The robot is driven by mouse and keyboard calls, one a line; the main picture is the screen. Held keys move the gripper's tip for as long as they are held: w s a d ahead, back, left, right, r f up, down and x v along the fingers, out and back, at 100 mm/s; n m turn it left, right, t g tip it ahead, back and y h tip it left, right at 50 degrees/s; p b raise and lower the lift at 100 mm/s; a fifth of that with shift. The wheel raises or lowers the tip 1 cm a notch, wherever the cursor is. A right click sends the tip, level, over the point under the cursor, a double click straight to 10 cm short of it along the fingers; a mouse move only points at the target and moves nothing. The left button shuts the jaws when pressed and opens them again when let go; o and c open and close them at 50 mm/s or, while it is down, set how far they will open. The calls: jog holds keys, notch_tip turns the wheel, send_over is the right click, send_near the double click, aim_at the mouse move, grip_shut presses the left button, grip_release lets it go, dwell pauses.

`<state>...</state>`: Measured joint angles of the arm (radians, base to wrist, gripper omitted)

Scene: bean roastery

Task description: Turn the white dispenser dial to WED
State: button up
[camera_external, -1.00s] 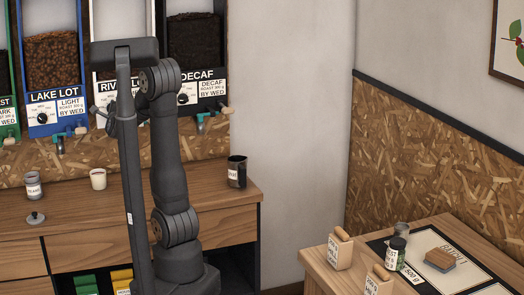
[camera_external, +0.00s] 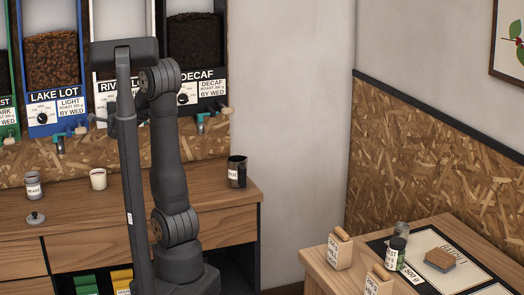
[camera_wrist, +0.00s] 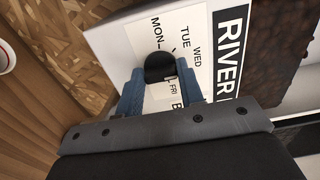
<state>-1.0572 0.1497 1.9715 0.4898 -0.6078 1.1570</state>
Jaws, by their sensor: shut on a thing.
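The white dispenser (camera_external: 105,87) stands against the back wall, largely hidden behind my arm in the external view; its label starts with "RIV". In the wrist view its label (camera_wrist: 230,50) reads RIVER, and the white dial face (camera_wrist: 139,42) shows MON, TUE, WED and FRI around the knob. The black dial knob (camera_wrist: 159,67) sits between the two blue fingers of my gripper (camera_wrist: 160,80), which is shut on it. The external view hides the fingers behind my arm.
The blue LAKE LOT dispenser (camera_external: 55,97) is to the left and the black DECAF dispenser (camera_external: 195,88) to the right. A white cup (camera_external: 98,179), a grey jar (camera_external: 33,184) and a dark mug (camera_external: 237,171) stand on the counter (camera_external: 215,199) below.

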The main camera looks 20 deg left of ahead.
jog(key=o, duration=1)
jog(key=v, duration=1.7)
jog(key=shift+s+d+r, duration=0.1)
jog(key=shift+s+d, duration=0.05)
jog(key=shift+s, duration=0.05)
jog(key=shift+w, duration=0.1)
jog(key=x, duration=1.7)
